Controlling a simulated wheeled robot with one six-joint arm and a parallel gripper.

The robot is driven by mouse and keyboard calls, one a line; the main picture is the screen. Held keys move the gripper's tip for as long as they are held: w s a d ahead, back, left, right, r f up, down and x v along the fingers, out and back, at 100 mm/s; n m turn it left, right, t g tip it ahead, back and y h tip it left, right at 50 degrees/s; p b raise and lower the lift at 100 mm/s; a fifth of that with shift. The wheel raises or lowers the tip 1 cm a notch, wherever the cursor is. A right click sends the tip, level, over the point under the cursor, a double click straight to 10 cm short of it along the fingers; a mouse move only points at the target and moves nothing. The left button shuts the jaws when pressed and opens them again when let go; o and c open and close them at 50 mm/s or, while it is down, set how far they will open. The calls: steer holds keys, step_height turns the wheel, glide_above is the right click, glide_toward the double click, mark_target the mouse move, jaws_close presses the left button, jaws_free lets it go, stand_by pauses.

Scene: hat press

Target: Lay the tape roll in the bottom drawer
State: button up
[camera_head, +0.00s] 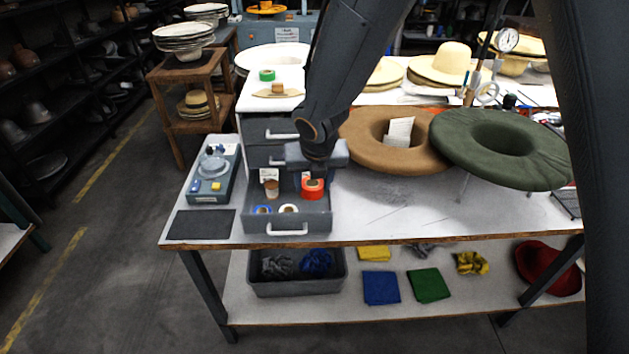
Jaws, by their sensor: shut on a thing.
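The bottom drawer (318,222) of a grey cabinet is pulled out toward me, its white handle at the front. My gripper (311,179) points down over the back right part of this drawer and is shut on a red-orange tape roll (314,191). The fingers are mostly hidden by the wrist and the roll. I cannot tell whether the roll touches the drawer floor.
The upper drawers (264,127) look shut. A green tape roll (267,74) sits on the cabinet top. A blue-grey device (213,170) and dark mat (201,224) lie left of the drawer. Brown (365,145) and green (460,145) hat forms stand right; the bench before them is clear.

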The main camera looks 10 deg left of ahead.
steer(key=shift+f+b, duration=2)
steer(key=shift+b, duration=0.55)
steer(key=shift+f+b, duration=1.1)
steer(key=shift+f, duration=0.55)
steer(key=shift+o, duration=0.2)
steer(key=shift+s+d+f, duration=0.15)
steer(key=shift+s+f, duration=0.1)
steer(key=shift+f, duration=0.05)
